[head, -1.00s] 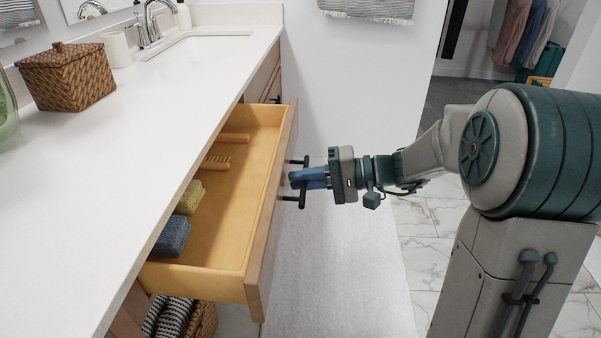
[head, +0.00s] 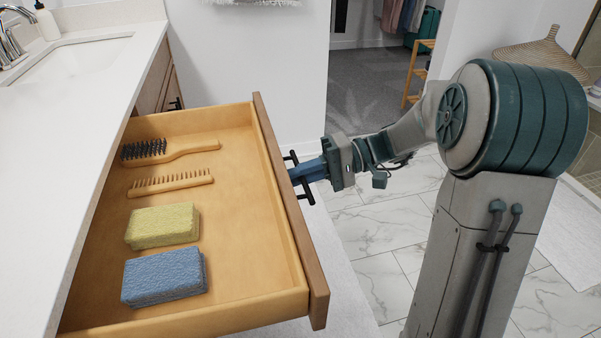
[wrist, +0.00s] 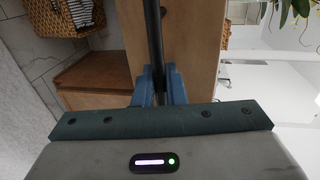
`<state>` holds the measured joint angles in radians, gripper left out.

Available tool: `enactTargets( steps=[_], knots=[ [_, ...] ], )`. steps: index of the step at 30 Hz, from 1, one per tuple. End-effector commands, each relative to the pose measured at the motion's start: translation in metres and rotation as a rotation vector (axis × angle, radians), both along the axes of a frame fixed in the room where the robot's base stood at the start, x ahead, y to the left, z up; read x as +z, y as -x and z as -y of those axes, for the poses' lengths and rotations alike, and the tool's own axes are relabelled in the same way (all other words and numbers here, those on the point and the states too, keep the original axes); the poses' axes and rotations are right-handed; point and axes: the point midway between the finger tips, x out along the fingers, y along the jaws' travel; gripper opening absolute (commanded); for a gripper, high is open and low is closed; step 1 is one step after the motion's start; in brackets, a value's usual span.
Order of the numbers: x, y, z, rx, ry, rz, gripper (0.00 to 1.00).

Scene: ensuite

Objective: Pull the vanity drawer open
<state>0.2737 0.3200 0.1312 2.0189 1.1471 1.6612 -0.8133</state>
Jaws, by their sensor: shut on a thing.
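The vanity drawer (head: 235,268) stands far out from under the white counter, its light wood interior in plain view. A dark bar handle (head: 306,189) is on its front panel (head: 283,190). My gripper (head: 300,174) reaches it from the right and is shut on the handle. In the wrist view my blue fingers (wrist: 158,92) sit on both sides of the dark handle bar (wrist: 153,40), against the wooden drawer front (wrist: 190,45). The drawer holds a dark-bristled brush (head: 170,150), a wooden comb (head: 170,183), a yellow sponge (head: 162,225) and a blue sponge (head: 163,277).
The white counter (head: 60,150) with a sink (head: 75,58) and soap bottle (head: 46,22) is at left. Another dark handle (head: 176,103) is on the cabinet behind the drawer. Marble floor (head: 375,225) lies open right of the drawer. Baskets (wrist: 65,15) show in the wrist view.

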Motion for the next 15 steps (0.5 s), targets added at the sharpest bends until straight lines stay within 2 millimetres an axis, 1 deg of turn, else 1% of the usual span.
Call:
enactTargets(
  steps=[8,9,15],
  knots=[
    [-0.0007,0.0005,0.0010,0.001,0.000,-0.002,0.00],
    [-0.0007,0.0004,0.0011,0.001,0.000,-0.002,0.15],
    [-0.0004,-0.0001,0.0014,-0.002,0.000,-0.001,0.15]
  ],
)
